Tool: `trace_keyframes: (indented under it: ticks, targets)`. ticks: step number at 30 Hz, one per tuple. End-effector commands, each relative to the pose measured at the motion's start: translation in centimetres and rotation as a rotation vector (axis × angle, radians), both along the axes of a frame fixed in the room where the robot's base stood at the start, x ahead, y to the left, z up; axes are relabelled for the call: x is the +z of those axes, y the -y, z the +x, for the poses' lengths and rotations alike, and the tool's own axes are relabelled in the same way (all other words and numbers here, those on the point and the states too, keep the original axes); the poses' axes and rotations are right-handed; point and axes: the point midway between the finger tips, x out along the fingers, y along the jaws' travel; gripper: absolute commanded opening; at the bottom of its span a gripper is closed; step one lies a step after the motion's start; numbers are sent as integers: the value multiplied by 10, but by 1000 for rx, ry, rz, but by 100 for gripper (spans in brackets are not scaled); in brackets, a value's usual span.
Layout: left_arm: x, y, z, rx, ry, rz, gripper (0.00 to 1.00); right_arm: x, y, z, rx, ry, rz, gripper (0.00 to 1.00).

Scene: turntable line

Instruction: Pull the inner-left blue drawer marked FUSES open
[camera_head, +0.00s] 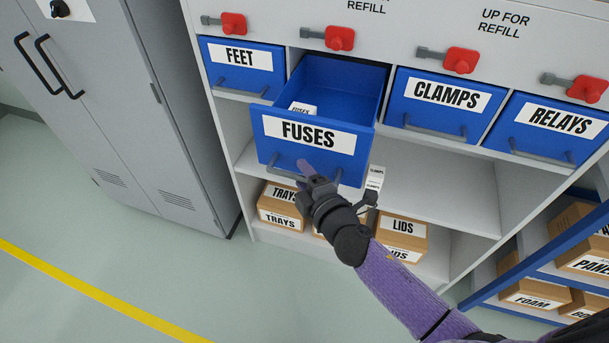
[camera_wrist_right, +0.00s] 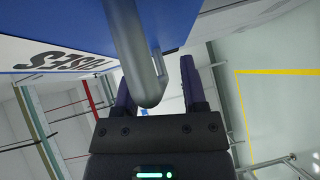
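The blue FUSES drawer (camera_head: 312,160) is pulled well out from the cabinet, its inside showing. A small box labelled FUSES (camera_head: 302,108) lies inside at the left. My right gripper (camera_head: 304,170) is at the grey handle on the drawer's front, fingers pointing up along it. In the right wrist view, the handle (camera_wrist_right: 132,45) passes across the near finger, and the fingers (camera_wrist_right: 158,88) are apart. A gap shows between the handle and the right-hand finger, so the fingers are not clamped on it. My left gripper is in neither view.
The FEET (camera_head: 239,80), CLAMPS (camera_head: 440,119) and RELAYS (camera_head: 550,145) drawers are shut. Red latches (camera_head: 340,38) sit above the drawers. Cardboard boxes (camera_head: 281,204) stand on the shelf below. A grey locker (camera_head: 165,130) is at left, a blue rack (camera_head: 540,262) at right. Floor in front is clear.

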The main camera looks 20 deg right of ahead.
Motion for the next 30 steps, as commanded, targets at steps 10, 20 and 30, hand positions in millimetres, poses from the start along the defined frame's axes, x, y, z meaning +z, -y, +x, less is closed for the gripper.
trace_keyframes:
  ticks: [10,20,30]
  targets:
    - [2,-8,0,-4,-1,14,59,1,1,-9,1,-1,1,54]
    - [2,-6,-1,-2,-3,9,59,10,16,-79,0,-3,1,54]
    - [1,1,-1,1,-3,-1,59,14,20,-96,0,1,-1,54]
